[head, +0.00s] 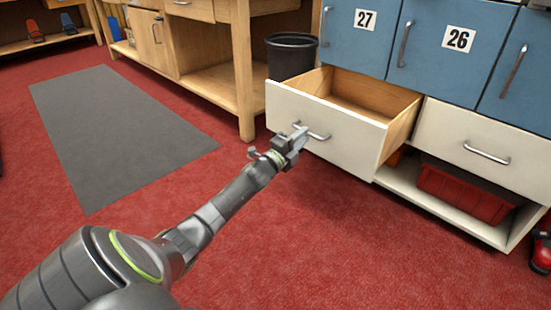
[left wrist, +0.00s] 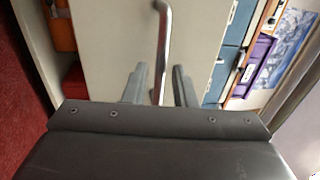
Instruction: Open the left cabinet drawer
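The left cabinet drawer (head: 325,122) has a white front and a pale wood inside; it is pulled well out, and the part of its inside that shows looks empty. Its metal bar handle (head: 318,136) is on the front. My left gripper (head: 300,138) is at this handle. In the left wrist view the handle (left wrist: 162,45) runs down between my two fingers (left wrist: 158,88), which stand apart with a small gap on each side of the bar. My right gripper is in neither view.
The closed right drawer (head: 482,145) is beside it, above a shelf with a red bin (head: 465,190). Blue doors (head: 440,45) rise above. A black bucket (head: 290,55) stands behind the open drawer. Red carpet (head: 300,240) is clear in front; a grey mat (head: 120,130) lies left.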

